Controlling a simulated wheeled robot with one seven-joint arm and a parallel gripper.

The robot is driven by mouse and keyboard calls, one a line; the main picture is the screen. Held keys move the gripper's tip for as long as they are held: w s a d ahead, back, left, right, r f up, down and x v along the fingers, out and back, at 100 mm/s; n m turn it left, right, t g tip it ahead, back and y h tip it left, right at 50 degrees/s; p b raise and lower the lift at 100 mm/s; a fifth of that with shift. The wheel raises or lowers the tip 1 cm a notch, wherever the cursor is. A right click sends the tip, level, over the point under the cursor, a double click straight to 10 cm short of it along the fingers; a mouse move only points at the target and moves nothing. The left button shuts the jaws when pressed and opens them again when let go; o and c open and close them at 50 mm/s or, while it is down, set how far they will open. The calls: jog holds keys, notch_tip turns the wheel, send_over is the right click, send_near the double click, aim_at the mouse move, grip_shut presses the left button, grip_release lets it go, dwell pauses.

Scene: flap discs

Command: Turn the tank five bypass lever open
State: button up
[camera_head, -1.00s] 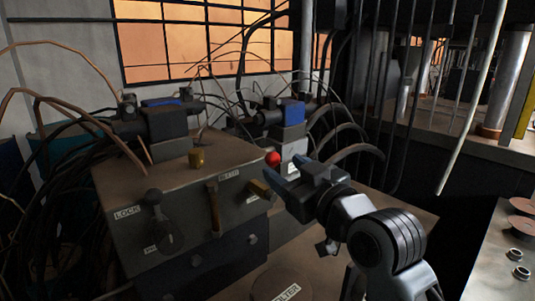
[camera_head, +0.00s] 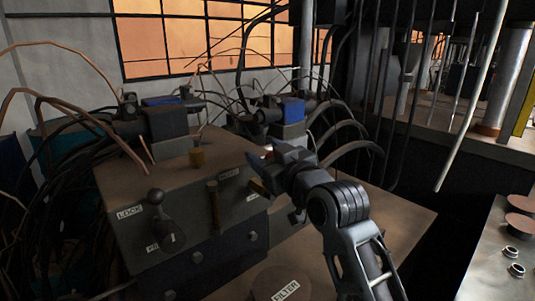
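A metal control box (camera_head: 120,235) carries several levers on its front. A black-knobbed lever (camera_head: 156,197) is at left, beside a LOCK label. A brown upright handle (camera_head: 214,205) is in the middle. A short brass-coloured handle (camera_head: 259,187) sticks out at the right end. No label reading tank five bypass is legible, so I cannot tell which lever is meant. My gripper (camera_head: 262,166) is at the box's right end, just above the brass-coloured handle and overlapping it in view. Contact, and whether the fingers are apart, cannot be made out. A red knob is largely hidden behind my gripper.
A round FILTER cap (camera_head: 280,285) lies below my arm. A metal counter (camera_head: 490,270) with discs is at right.

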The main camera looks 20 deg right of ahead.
grip_shut()
dwell(0.3)
jog(key=shift+w, duration=0.1)
